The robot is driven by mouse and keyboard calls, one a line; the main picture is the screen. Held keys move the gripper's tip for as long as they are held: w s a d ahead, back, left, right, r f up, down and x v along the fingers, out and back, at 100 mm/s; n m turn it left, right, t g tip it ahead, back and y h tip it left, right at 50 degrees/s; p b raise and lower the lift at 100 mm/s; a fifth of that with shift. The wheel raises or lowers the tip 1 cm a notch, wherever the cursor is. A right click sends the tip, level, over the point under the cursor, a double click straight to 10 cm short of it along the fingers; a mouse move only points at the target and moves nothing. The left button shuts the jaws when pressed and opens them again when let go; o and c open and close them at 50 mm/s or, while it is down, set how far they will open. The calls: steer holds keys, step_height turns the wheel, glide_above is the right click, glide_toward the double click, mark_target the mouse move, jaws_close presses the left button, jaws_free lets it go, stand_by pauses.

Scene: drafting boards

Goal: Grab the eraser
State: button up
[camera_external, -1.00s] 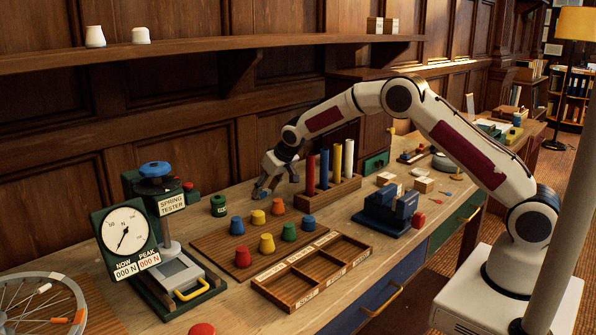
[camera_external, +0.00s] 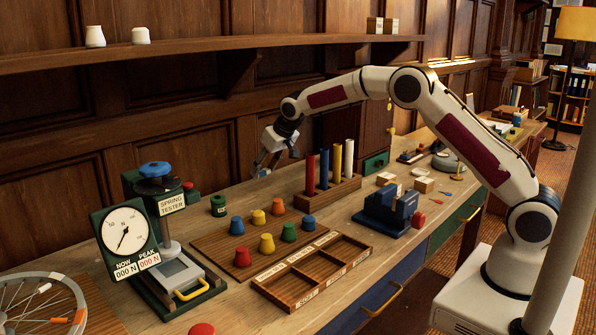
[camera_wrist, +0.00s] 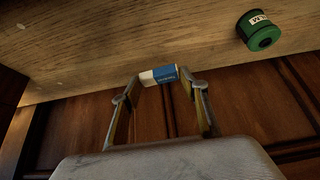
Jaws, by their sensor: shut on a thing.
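The eraser (camera_wrist: 160,76) is a small block, white at one end with a blue sleeve, and it shows in the wrist view between my fingertips. My gripper (camera_wrist: 158,84) is shut on it, one finger at each end. In the external view my gripper (camera_external: 267,172) hangs above the back of the bench, left of the coloured rods. The eraser is too small to make out there.
A green spool (camera_wrist: 262,31) stands on the bench near the gripper; it also shows in the external view (camera_external: 218,205). A rack (camera_external: 328,194) with upright rods stands to the right. Coloured knobs sit on a wooden board (camera_external: 215,240) in front. The wood-panelled wall is close behind.

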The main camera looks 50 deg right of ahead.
steer(key=shift+r, duration=1.2)
